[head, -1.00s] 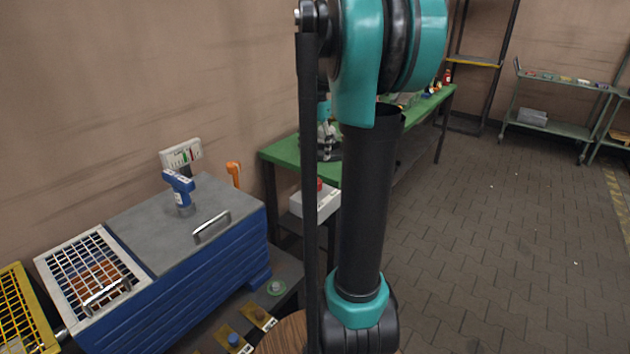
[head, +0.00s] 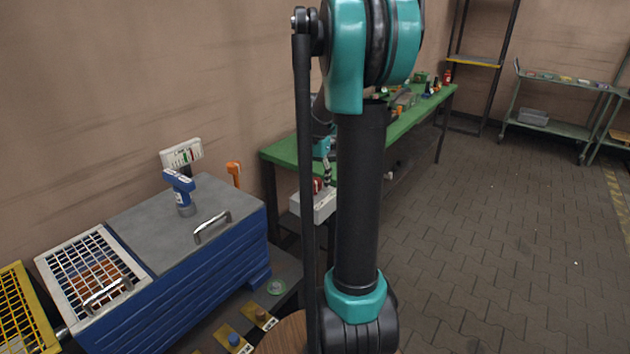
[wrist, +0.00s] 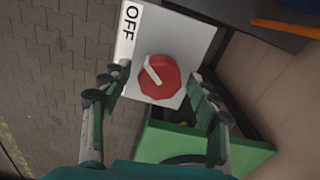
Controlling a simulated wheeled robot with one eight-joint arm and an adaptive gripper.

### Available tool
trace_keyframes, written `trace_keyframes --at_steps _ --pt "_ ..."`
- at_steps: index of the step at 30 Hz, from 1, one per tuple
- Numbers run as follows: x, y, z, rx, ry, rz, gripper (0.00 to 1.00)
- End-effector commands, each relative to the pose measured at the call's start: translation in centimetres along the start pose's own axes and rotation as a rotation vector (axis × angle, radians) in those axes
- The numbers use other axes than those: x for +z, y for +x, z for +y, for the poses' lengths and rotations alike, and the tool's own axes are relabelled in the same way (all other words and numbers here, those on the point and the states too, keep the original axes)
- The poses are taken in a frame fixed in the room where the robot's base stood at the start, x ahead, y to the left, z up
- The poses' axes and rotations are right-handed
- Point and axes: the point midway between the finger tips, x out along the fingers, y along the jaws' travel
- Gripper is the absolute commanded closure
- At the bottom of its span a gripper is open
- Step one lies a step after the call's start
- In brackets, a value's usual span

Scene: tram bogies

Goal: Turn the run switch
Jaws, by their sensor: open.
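The run switch is a red rotary knob (wrist: 159,77) with a white pointer bar, on the face of a light grey box (wrist: 190,40). A white label reading "OFF" (wrist: 129,30) is beside the knob. The pointer is tilted toward the label's side. In the wrist view my gripper (wrist: 150,95) is open, its two fingers on either side of the knob; I cannot tell whether they touch it. In the head view the grey box (head: 312,205) is partly hidden behind my arm, with the gripper end just above it.
A green workbench (head: 283,152) runs along the wall behind the box. A blue cabinet (head: 190,290) with a grey top, a handle and a blue tool (head: 180,190) stands at left. An orange object (head: 234,172) rises behind it. The floor at right is clear.

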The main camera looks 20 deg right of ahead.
Motion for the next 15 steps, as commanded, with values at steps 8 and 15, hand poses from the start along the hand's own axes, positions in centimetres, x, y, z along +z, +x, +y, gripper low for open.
trace_keyframes --at_steps 8,15 --pt "0.00 -0.03 0.00 0.000 0.000 0.000 0.70" --pt "-0.01 -0.03 0.00 0.000 -0.001 0.000 0.89"
